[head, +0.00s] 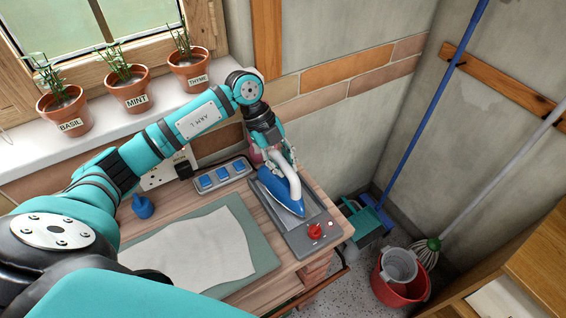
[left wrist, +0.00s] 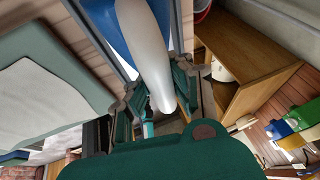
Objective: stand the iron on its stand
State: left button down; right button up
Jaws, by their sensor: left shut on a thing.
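The blue iron (head: 278,193) with its white handle (head: 289,170) is over the grey stand (head: 313,221), which has a red knob (head: 315,231) at its near end. The iron lies along the stand with its pointed end toward the knob; I cannot tell whether its sole touches the plate. My left gripper (head: 279,160) is shut on the white handle near its rear end. In the left wrist view the white handle (left wrist: 146,50) runs between the fingers (left wrist: 160,95), with the blue body (left wrist: 100,18) behind it. My right gripper does not show.
A white cloth (head: 195,247) lies on a green mat (head: 262,262) left of the stand. A panel with blue buttons (head: 222,177) and a small blue object (head: 143,206) are behind the mat. Herb pots (head: 130,90) line the sill. A red bucket (head: 401,282) stands on the floor right.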

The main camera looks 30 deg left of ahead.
pick_arm(q)
jog(key=shift+f, duration=0.4)
dwell(0.3)
jog(key=c, duration=1.1)
grip_release()
jog(key=shift+c, duration=0.2)
jog(key=shift+s+f, duration=0.1)
jog(key=shift+f, duration=0.05)
jog(key=v, duration=1.2)
